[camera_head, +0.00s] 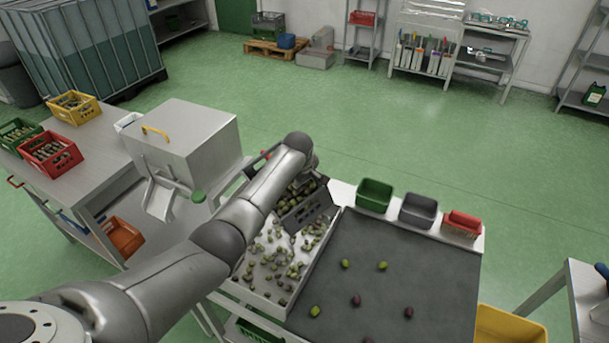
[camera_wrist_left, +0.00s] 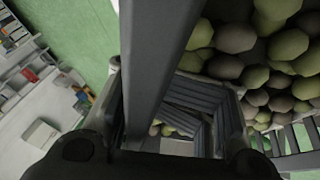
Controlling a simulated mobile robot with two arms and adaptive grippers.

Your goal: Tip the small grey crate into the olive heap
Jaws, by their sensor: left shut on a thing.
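The small grey crate (camera_head: 317,211) is at the back end of the metal tray, with many green and dark olives inside. The olive heap (camera_head: 279,256) is spread loosely over the tray (camera_head: 262,303), just in front of the crate. My left gripper (camera_head: 312,164) is at the crate's far side, mostly hidden behind my own arm. In the left wrist view its fingers (camera_wrist_left: 175,112) are shut on the crate's rim (camera_wrist_left: 158,65), with olives (camera_wrist_left: 260,60) close by on the right. I cannot tell how far the crate is tilted. My right gripper is not in view.
A dark sorting surface (camera_head: 385,285) with a few olives lies right of the tray. Green (camera_head: 375,194), grey (camera_head: 418,209) and red (camera_head: 462,222) bins stand behind it. A steel hopper box (camera_head: 185,140) stands on the left.

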